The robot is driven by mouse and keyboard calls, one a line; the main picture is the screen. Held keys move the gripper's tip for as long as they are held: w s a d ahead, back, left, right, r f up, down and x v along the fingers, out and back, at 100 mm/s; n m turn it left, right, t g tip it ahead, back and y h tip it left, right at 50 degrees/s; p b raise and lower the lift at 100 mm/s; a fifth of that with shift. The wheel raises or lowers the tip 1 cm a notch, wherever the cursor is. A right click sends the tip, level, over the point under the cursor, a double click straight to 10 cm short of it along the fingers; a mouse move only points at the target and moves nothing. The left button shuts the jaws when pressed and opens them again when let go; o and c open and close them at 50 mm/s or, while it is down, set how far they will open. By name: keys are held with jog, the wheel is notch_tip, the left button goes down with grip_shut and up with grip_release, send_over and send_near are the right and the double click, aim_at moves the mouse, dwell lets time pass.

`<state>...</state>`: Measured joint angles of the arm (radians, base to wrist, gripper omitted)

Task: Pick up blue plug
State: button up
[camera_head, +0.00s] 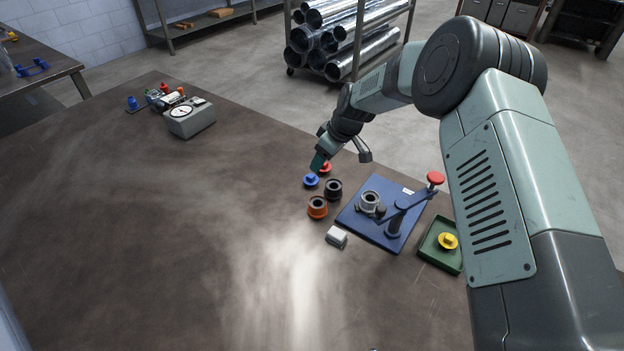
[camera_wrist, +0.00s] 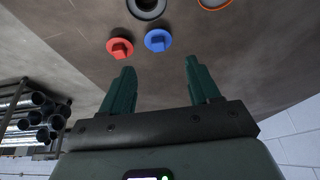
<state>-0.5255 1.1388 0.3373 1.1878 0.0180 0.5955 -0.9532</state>
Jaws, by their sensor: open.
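The blue plug (camera_head: 311,180) lies on the brown table, near the fingertips of my gripper (camera_head: 319,163) in the head view. In the wrist view the blue plug (camera_wrist: 158,40) is a round disc with a raised square block, lying beyond and between the fingertips. My gripper (camera_wrist: 156,75) is open and empty, with its two green fingers apart. The red plug (camera_head: 325,167) lies close beside the blue one and is partly hidden by my gripper in the head view; it also shows in the wrist view (camera_wrist: 120,48).
A black ring (camera_head: 333,189) and an orange ring (camera_head: 317,207) stand near the plugs. A blue base plate (camera_head: 357,222) with a red-knobbed press, a green tray (camera_head: 427,252) holding a yellow plug (camera_head: 447,241), and a white block (camera_head: 337,237) are close by.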

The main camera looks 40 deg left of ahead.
aim_at(311, 176)
jog(key=x, duration=0.4)
jog(key=shift+d, duration=0.1)
jog(key=shift+a+x, duration=0.15)
jog(key=shift+x, duration=1.2)
jog(key=shift+a+x, duration=0.1)
jog(key=shift+x, duration=1.3)
jog(key=shift+w+r, duration=0.1)
jog(key=shift+w, duration=0.05)
